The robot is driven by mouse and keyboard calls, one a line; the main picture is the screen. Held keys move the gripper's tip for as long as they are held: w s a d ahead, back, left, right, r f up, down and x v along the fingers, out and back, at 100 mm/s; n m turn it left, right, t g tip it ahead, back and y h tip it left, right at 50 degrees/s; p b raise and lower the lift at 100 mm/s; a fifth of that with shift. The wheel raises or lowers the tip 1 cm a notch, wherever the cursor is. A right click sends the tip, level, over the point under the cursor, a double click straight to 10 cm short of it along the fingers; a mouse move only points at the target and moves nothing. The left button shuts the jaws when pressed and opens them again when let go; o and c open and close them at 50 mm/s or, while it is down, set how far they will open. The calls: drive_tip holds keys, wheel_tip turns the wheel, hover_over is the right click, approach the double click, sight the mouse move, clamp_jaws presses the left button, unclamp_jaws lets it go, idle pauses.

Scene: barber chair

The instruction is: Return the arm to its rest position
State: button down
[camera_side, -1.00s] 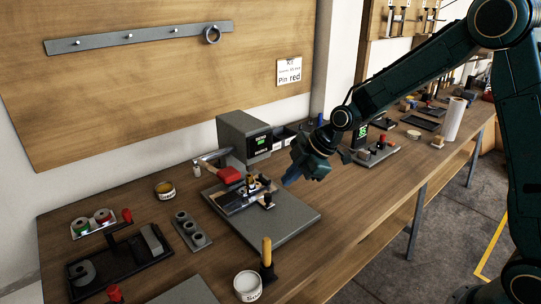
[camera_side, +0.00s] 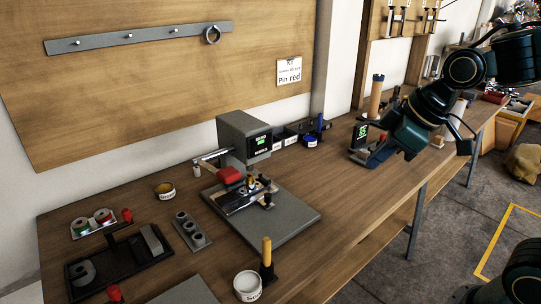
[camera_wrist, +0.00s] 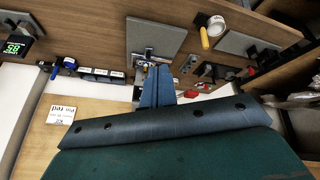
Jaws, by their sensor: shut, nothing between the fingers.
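My gripper (camera_side: 376,158) is in front of the right part of the long wooden bench in the side view, with its blue fingers pointing down and left. In the wrist view its two blue fingers (camera_wrist: 157,86) lie together, shut, with nothing between them. The dark green arm comes in from the upper right of the side view. The gripper overlaps a small display with green digits (camera_side: 361,132) in the side view; I cannot tell whether it touches anything there.
A grey press with a display (camera_side: 243,137) stands on a grey plate (camera_side: 285,232). A yellow-handled tool (camera_side: 267,254), a white tin (camera_side: 247,286) and a black tray (camera_side: 118,262) sit nearer. A blue jar (camera_side: 311,141) stands behind. Open bench (camera_side: 335,195) lies right of the plate.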

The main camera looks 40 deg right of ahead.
drive_tip(key=s+d+m+h, duration=0.1)
drive_tip(key=s+m, duration=0.4)
drive_tip(key=s, duration=0.6)
drive_tip(key=shift+s+d+r, duration=0.2)
drive_tip(key=shift+d, duration=0.2)
drive_tip(key=shift+w, duration=0.1)
